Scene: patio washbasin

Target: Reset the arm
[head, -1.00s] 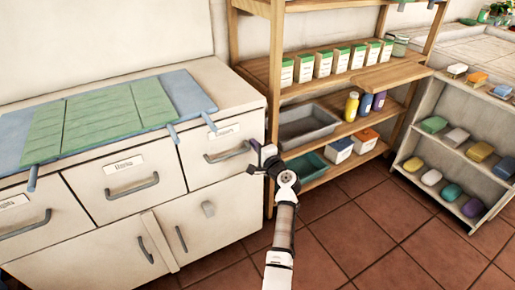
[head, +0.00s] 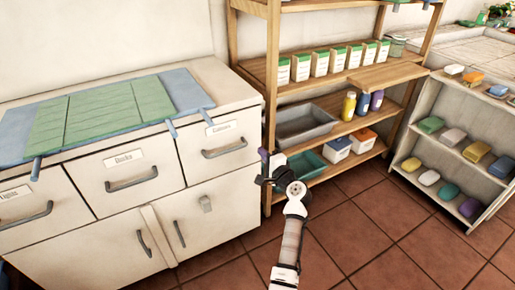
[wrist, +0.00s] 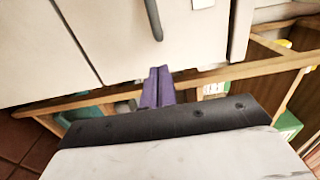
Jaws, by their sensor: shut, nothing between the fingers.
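My arm rises from the bottom of the head view. My gripper (head: 263,160) is at its upper end, in front of the gap between the white drawer cabinet (head: 210,200) and the wooden shelf (head: 270,60). In the wrist view, the two purple fingers of my gripper (wrist: 158,85) lie together, shut and empty. They look clear of the cabinet, though the exact distance is hard to tell.
The cabinet's drawer handle (head: 224,148) is left of my gripper. A grey bin (head: 306,125) and a teal bin (head: 306,165) sit on the shelf behind. A low white rack (head: 435,135) holds soap-like blocks at right. Tiled floor (head: 365,225) is open between.

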